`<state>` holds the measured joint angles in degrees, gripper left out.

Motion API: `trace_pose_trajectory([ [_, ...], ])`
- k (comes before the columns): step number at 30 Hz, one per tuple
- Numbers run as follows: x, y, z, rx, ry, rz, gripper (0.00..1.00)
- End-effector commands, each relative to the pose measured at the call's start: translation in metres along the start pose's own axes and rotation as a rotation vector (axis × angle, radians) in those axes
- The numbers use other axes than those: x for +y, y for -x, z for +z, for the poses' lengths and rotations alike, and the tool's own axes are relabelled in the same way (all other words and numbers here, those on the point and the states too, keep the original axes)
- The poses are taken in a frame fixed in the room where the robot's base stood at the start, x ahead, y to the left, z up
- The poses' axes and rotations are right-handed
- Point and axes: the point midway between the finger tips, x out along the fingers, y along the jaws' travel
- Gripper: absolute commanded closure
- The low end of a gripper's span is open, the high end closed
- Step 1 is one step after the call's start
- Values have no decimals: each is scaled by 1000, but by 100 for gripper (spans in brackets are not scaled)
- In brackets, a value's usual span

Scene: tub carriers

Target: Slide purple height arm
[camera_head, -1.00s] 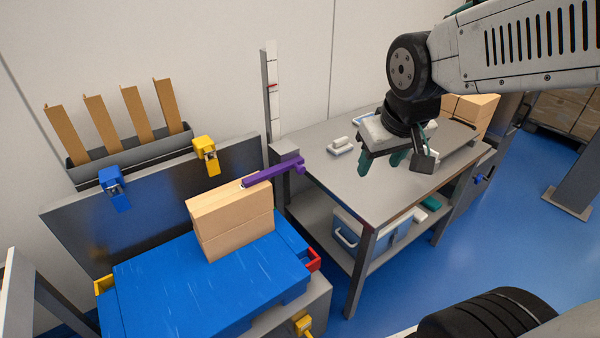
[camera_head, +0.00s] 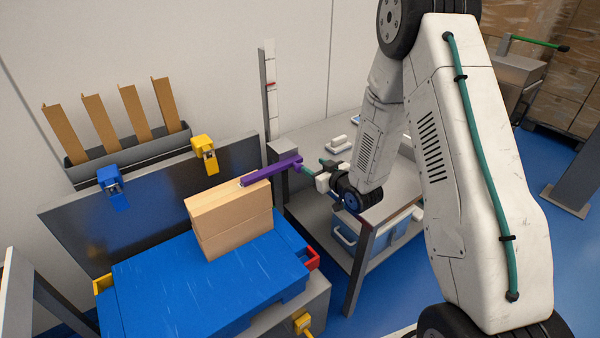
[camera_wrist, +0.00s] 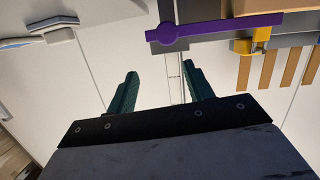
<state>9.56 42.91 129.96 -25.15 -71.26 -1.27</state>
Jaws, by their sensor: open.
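The purple height arm (camera_head: 270,171) sticks out over the stacked tan boxes (camera_head: 231,220), beside an upright post with a white scale and a red mark (camera_head: 269,92). In the wrist view the purple arm (camera_wrist: 226,29) runs across the top, with a round knob at its left end. My gripper (camera_head: 311,171) is at the arm's right end in the head view. In the wrist view its two green fingers (camera_wrist: 157,88) are apart with nothing between them, and the purple arm lies beyond their tips. Whether a finger touches the arm is hard to tell.
A blue tub (camera_head: 190,290) carries the tan boxes. Blue (camera_head: 112,184) and yellow (camera_head: 204,152) clamps sit on the dark back panel. A grey table (camera_head: 312,137) stands to the right. A rack of tan strips (camera_head: 125,150) is behind the panel.

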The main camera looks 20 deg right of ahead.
Motion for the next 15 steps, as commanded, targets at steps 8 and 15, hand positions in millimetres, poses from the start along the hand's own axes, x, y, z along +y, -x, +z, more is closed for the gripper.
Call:
trace_pose_trajectory([
  [8,-13,8,47,189,-62,-43,48],
  [15,-16,-6,46,220,-68,-50,48],
])
